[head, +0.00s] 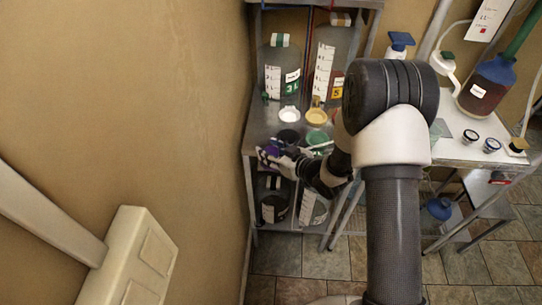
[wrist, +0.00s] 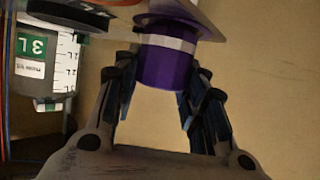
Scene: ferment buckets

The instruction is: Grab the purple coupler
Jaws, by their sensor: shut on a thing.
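The purple coupler (wrist: 166,65) is a short purple cylinder with a pale band near its top, between the fingers of my gripper (wrist: 155,85) in the wrist view. My gripper is shut on it. A grey metal surface hides its upper end in that view. In the head view my gripper (head: 268,155) is at the left front edge of the metal shelf (head: 262,122), with a bit of the purple coupler (head: 273,149) showing at the fingers. My arm hides part of the shelf to the right.
Large bottles with white scales (head: 283,75) stand at the back of the shelf. White (head: 289,115), yellow and dark round lids lie on it. More bottles (head: 273,207) stand on the shelf below. A wall (head: 120,90) is close on the left. A white table (head: 470,150) stands at right.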

